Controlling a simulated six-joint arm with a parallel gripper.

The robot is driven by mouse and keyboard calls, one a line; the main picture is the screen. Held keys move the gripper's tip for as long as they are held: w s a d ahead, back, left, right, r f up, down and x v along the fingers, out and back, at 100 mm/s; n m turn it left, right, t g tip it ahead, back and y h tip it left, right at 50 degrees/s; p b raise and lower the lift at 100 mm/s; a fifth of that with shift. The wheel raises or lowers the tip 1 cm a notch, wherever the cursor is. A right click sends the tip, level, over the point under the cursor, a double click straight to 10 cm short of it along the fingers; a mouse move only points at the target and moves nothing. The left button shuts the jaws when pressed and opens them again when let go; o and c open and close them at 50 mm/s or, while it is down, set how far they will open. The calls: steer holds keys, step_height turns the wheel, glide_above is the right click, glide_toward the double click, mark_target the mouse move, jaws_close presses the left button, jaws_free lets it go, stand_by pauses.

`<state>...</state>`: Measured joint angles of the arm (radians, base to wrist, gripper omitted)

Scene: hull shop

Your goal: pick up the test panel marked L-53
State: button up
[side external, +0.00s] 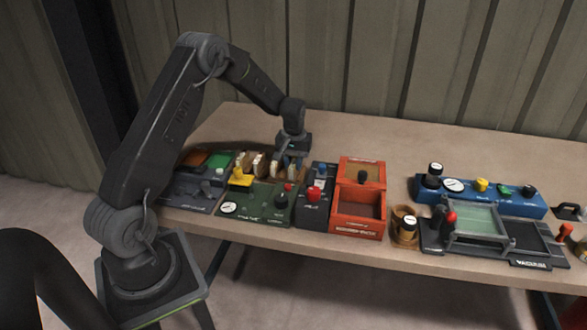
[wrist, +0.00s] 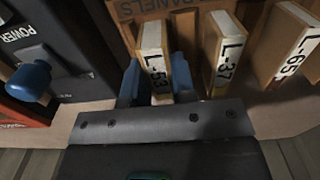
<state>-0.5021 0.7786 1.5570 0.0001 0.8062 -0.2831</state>
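The test panel marked L-53 (wrist: 156,66) stands upright in a wooden rack (wrist: 182,8) in the wrist view, its white label facing the camera. The fingers of my gripper (wrist: 156,82) are blue and stand one on each side of this panel. I cannot tell whether both fingers touch it. The panel marked L-37 (wrist: 227,55) and the panel marked L-65 (wrist: 294,48) stand to its right in the wrist view. In the side external view my gripper (side external: 291,166) is down at the right end of the rack and hides much of L-53.
A black power box (wrist: 50,45) with a blue knob stands left of L-53 in the wrist view. In the side external view a green gauge panel (side external: 250,203) lies in front of the rack. An orange box (side external: 345,213) stands to the right. The bench's back right is clear.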

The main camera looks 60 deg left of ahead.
mark_target(294, 162)
steer(key=c, duration=0.4)
steer(key=shift+o, duration=0.2)
steer(key=shift+r, duration=3.5)
